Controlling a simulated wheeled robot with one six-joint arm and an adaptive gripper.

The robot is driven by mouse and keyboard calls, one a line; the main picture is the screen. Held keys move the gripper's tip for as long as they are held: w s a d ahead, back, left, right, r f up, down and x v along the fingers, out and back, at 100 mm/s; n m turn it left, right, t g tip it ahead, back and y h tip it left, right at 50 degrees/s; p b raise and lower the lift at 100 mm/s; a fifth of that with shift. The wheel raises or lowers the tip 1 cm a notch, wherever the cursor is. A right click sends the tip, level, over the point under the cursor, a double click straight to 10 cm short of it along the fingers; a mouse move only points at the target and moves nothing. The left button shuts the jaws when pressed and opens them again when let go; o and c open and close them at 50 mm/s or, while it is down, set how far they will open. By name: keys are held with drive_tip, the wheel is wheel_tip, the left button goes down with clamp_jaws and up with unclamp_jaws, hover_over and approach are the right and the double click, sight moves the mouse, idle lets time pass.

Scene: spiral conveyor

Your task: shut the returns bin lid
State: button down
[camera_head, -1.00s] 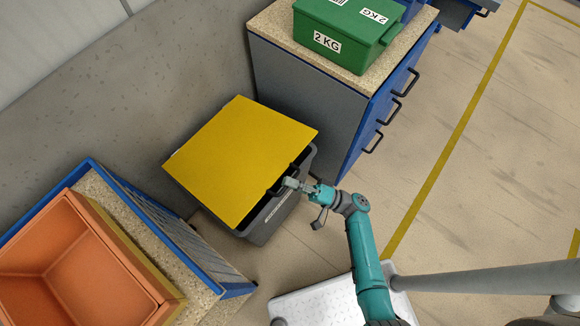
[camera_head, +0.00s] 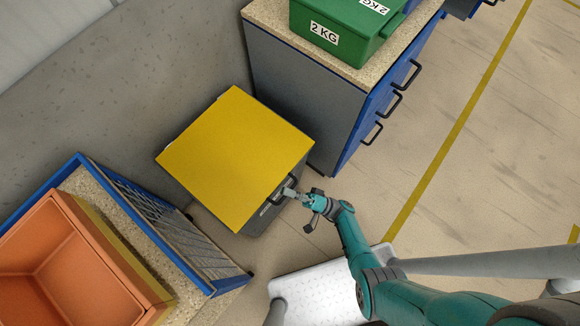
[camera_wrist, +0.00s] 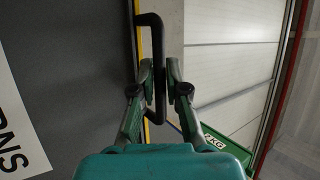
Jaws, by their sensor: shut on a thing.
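The returns bin (camera_head: 268,217) is a dark grey box standing on the floor between two cabinets. Its yellow lid (camera_head: 235,155) now lies over the bin's top, and no dark gap shows between them in the head view. A dark handle (camera_wrist: 150,22) sits at the lid's front edge. My gripper (camera_head: 292,192) is at that front edge, and in the wrist view (camera_wrist: 153,78) its two fingers are shut on the handle. The bin's grey front with part of a white label (camera_wrist: 18,130) fills the left of the wrist view. The bin's inside is hidden.
A cabinet (camera_head: 300,105) with a green 2 KG box (camera_head: 345,38) on it stands to the right of the bin. An orange tub (camera_head: 60,265) sits on a blue-edged counter (camera_head: 150,215) at the lower left. Open floor (camera_head: 480,170) lies to the right.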

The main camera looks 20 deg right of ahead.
drive_tip(key=c, duration=1.2)
unclamp_jaws()
drive_tip(key=shift+w, duration=0.15)
drive_tip(key=shift+v, duration=3.7)
